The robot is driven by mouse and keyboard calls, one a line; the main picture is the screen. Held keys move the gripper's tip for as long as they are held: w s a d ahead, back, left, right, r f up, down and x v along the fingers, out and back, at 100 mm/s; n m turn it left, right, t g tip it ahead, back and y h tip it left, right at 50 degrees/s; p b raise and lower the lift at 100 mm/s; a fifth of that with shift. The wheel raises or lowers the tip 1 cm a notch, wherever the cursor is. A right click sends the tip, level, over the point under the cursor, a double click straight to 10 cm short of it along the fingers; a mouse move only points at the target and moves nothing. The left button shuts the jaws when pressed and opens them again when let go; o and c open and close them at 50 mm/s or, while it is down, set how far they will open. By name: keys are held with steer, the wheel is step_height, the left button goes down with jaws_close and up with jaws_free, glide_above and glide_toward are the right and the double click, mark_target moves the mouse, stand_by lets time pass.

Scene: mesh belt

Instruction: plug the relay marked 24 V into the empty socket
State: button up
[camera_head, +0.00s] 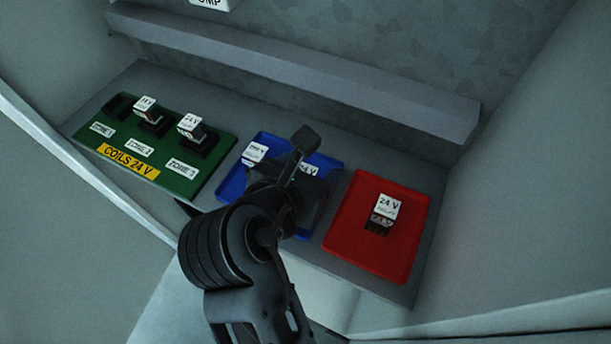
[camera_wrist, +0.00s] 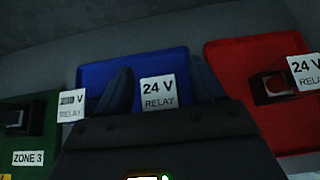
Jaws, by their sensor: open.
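A 24 V relay (camera_wrist: 158,93) in the blue tray shows its label between the two fingers of my gripper (camera_wrist: 162,88) in the wrist view. In the head view my gripper (camera_head: 290,165) is over the blue tray and partly hides this relay's label (camera_head: 309,169). The gripper is open; whether a finger touches the relay I cannot tell. The green board (camera_head: 175,187), lettered COILS 24 V, has an empty socket (camera_head: 119,106) at its far left, by the leftmost zone label. Its other two sockets hold relays (camera_head: 147,106) (camera_head: 191,126).
Another relay (camera_wrist: 72,104), seemingly marked 230 V, is in the blue tray (camera_head: 234,187), left of my gripper. The red tray (camera_head: 350,235) at right holds a 24 V relay (camera_head: 387,207). A grey ledge (camera_head: 300,72) runs behind; pale walls flank the shelf.

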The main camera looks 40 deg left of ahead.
steer(key=shift+c, duration=0.3)
steer(key=c, duration=1)
